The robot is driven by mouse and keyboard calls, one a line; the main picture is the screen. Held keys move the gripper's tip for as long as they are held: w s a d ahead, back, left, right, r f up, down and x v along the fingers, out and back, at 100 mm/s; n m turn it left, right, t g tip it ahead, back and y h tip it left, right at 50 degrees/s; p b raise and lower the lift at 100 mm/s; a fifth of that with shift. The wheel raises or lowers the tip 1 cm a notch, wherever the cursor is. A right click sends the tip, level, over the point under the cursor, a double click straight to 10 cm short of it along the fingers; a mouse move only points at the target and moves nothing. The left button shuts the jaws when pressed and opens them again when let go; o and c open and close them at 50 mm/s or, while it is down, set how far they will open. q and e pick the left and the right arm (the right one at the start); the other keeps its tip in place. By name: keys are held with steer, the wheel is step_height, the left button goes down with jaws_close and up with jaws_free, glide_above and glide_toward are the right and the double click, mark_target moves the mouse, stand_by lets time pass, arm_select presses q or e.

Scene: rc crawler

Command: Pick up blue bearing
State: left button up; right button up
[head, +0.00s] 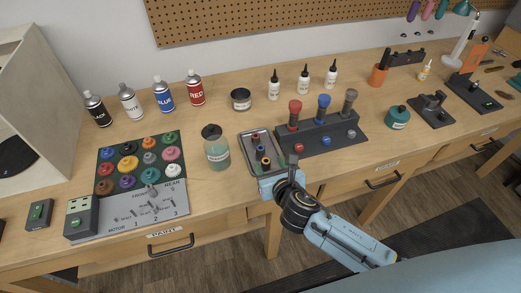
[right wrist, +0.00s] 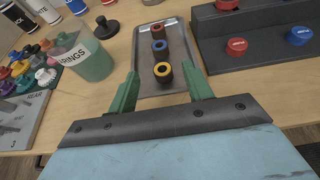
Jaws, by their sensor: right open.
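The blue bearing (right wrist: 159,46) is a dark ring with a blue face. It lies in a grey metal tray (right wrist: 147,80), between a red-faced bearing (right wrist: 156,29) behind it and a yellow-faced bearing (right wrist: 162,70) in front. The tray (head: 247,143) also shows in the head view, left of the dark tool stand. My right gripper (right wrist: 160,69) is open and empty, its green fingers spread either side of the yellow bearing at the tray's near end. The blue bearing is just beyond the fingertips. In the head view the right gripper (head: 273,178) is at the tray's front edge. My left gripper is not in view.
A dark stand (head: 318,137) with coloured screwdrivers is close on the right. Small white bottles (head: 304,79) stand behind.

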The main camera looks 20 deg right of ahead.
mark_target(262, 151)
steer(key=shift+b+x, duration=0.45)
steer(key=shift+x, duration=3.3)
steer(key=shift+r, duration=0.15)
steer(key=c, duration=1.1)
